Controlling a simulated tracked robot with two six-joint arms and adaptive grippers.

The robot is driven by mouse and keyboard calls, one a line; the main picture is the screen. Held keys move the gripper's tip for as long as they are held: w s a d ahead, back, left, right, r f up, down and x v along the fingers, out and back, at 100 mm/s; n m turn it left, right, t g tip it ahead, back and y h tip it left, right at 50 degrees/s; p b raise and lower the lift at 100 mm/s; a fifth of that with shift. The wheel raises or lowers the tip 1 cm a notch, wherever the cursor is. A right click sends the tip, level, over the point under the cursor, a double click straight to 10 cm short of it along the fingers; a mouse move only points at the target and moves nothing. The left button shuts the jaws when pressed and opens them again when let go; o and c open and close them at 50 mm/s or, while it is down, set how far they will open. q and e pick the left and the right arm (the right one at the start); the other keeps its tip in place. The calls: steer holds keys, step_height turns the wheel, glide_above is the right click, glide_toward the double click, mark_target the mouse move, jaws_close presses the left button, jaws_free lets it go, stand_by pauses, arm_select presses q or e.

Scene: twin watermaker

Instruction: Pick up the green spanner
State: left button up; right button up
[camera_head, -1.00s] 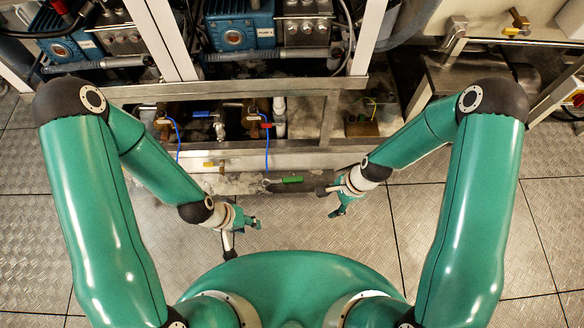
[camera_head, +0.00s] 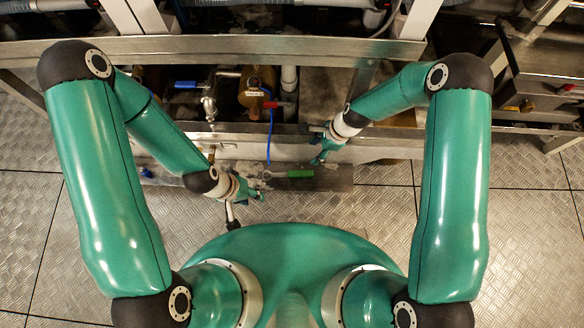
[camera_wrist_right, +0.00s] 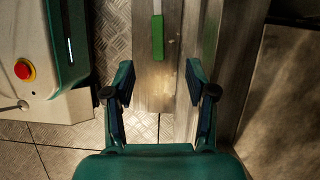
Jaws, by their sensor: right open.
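The green spanner lies on a flat metal ledge at the foot of the machine frame; its green handle (camera_head: 300,173) shows in the head view. The green handle (camera_wrist_right: 157,38) also shows in the right wrist view, with a pale shaft running up out of the picture. My right gripper (camera_head: 320,160) is open and empty, just beyond the right end of the handle in the head view. In the wrist view its fingers (camera_wrist_right: 159,82) are spread, with the handle ahead and between their lines. My left gripper (camera_head: 259,195) is left of the spanner; its jaw opening is unclear.
Above the ledge (camera_head: 335,182) stands the machine frame with a long metal beam (camera_head: 240,47). Pipes, a blue-handled valve (camera_head: 186,84), a brass valve (camera_head: 255,92) and a hanging blue hose (camera_head: 269,140) sit behind it. Tread-plate floor (camera_head: 385,215) is clear at the right.

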steer(key=b+x, duration=0.1)
steer(key=x, duration=0.3)
steer(key=d+b+x, duration=0.1)
steer(key=b+x, duration=0.1)
steer(key=x, duration=0.3)
steer(key=b+x, duration=0.2)
steer(key=x, duration=0.2)
steer(key=shift+s+d+f, duration=0.1)
steer(key=shift+s+f, duration=0.05)
steer(key=shift+f, duration=0.3)
arm_select(q)
step_height(320, 180, down, 9)
steer(key=b, duration=0.3)
arm_select(e)
steer(key=shift+x, duration=2.55)
steer(key=shift+d+f, duration=0.1)
steer(key=shift+f, duration=0.1)
arm_select(q)
steer(key=shift+f, duration=0.1)
arm_select(e)
steer(key=shift+s, duration=0.1)
jaws_close()
